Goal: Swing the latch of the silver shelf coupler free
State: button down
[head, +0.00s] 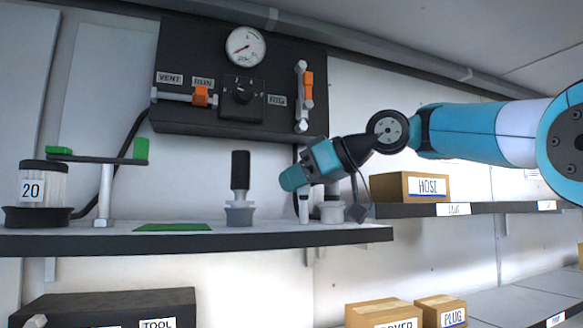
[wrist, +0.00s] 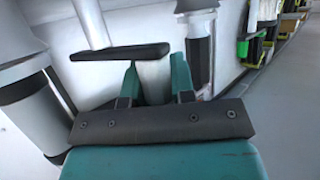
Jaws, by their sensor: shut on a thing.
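The silver shelf coupler (head: 332,212) stands near the right end of the upper shelf, partly hidden behind my gripper (head: 290,180). A short pale post (head: 304,209) stands beside it, just under my fingertips. In the wrist view, which looks upside down, a silver post (wrist: 92,22) carries a dark bar (wrist: 118,53) that reaches across to my fingertips. I take this post and bar for the latch. My teal fingers (wrist: 156,80) are a little apart and shut on the latch. A pale surface shows between them; the exact contact is hard to see.
A second coupler with a black grip (head: 240,170) stands to the left on the upper shelf (head: 280,240). Further left are a green mat (head: 173,227), a stand with green pads (head: 106,190) and a canister (head: 40,190). A dark valve panel (head: 225,75) hangs above.

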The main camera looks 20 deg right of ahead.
jog(key=shift+s+d+r+n+y+p, duration=0.1)
jog(key=shift+n+y+p, duration=0.25)
jog(key=shift+n+y, duration=0.05)
jog(key=c, duration=1)
grip_release()
jog(key=shift+o, duration=0.2)
